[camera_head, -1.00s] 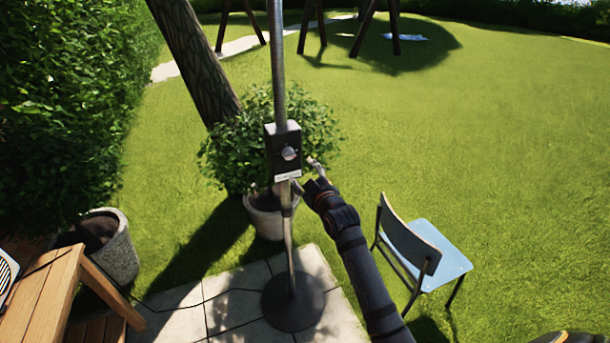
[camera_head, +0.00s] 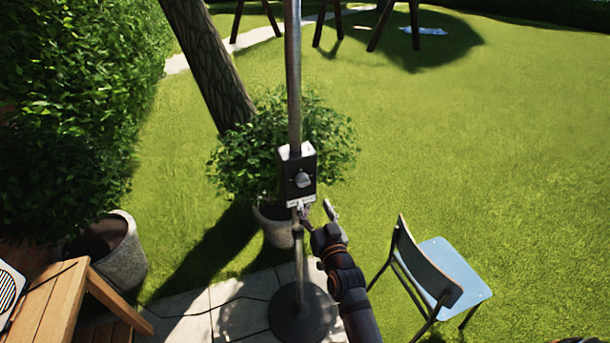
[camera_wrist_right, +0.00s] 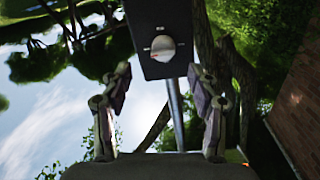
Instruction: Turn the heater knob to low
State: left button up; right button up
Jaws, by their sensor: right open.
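The heater's black control box (camera_head: 296,172) sits on a grey metal pole. A round silver knob (camera_head: 302,180) is on its front face. In the right wrist view the knob (camera_wrist_right: 163,48) shows with small labels around it, too small to read surely. My right gripper (camera_head: 318,208) is open, just below and to the right of the box. In the right wrist view the two fingers (camera_wrist_right: 160,88) stand apart to either side below the knob, with nothing between them. My left gripper is not in view.
The pole (camera_head: 293,80) stands on a round dark base (camera_head: 302,315) on paving. A potted bush (camera_head: 240,160) is right behind it. A blue chair (camera_head: 452,268) stands at right, a wooden table (camera_head: 50,300) at left. Open lawn lies behind.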

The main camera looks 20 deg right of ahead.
aim_at(304, 185)
jog(key=w, duration=0.8)
jog(key=shift+r+p, duration=0.2)
jog(key=shift+p, duration=0.1)
jog(key=shift+w+r, duration=0.15)
jog(key=shift+w, duration=0.3)
jog(key=shift+s+a+r, duration=0.1)
jog(key=shift+c, duration=2.3)
jog(key=c, duration=0.7)
jog(key=shift+n, duration=0.6)
jog(key=o, duration=1.2)
jog(key=shift+c, duration=0.2)
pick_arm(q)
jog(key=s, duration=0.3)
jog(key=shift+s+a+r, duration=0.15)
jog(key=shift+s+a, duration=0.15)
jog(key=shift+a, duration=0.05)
